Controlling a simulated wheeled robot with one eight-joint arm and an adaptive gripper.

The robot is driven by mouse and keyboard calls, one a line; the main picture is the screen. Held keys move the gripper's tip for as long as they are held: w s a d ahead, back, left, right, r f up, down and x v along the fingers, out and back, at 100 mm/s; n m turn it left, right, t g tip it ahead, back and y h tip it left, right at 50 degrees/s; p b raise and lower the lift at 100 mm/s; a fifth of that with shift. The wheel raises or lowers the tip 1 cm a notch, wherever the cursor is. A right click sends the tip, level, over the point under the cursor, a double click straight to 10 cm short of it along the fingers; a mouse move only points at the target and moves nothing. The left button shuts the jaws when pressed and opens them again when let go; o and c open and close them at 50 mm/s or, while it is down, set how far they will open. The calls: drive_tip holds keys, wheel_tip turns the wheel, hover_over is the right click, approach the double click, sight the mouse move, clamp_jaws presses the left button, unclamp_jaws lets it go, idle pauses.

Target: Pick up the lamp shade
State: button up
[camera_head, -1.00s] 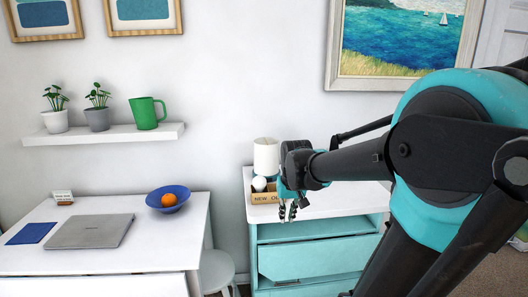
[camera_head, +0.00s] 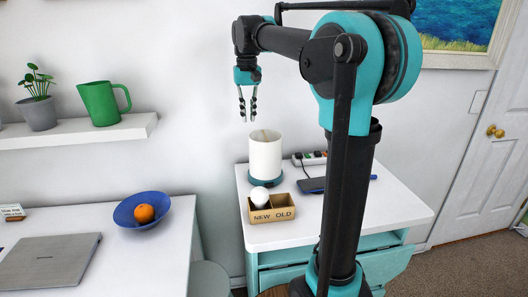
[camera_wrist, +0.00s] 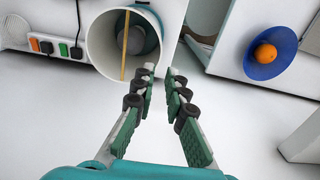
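The lamp shade (camera_head: 265,156) is a white open cylinder standing on a teal lamp base (camera_head: 264,182) on the white cabinet top. In the wrist view I look down into the shade (camera_wrist: 97,42), with a yellow bar across its opening and the teal base partly visible inside. My gripper (camera_head: 248,119) points down above the shade, slightly to its left in the head view, with a gap between them. It is open and empty. In the wrist view my gripper (camera_wrist: 161,72) has its fingertips near the shade's rim, apart from each other.
A box marked NEW and OLD (camera_head: 272,213) holds a white bulb (camera_head: 259,196) in front of the lamp. A power strip (camera_head: 310,158) and a dark flat device (camera_head: 318,184) lie to the right. A desk with a blue bowl (camera_head: 128,211) and laptop (camera_head: 48,262) stands left.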

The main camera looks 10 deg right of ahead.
sight(265, 154)
wheel_tip(265, 154, down, 16)
drive_tip(key=shift+d+f, duration=0.1)
drive_tip(key=shift+f, duration=0.05)
idle(0.5)
clamp_jaws()
idle(0.3)
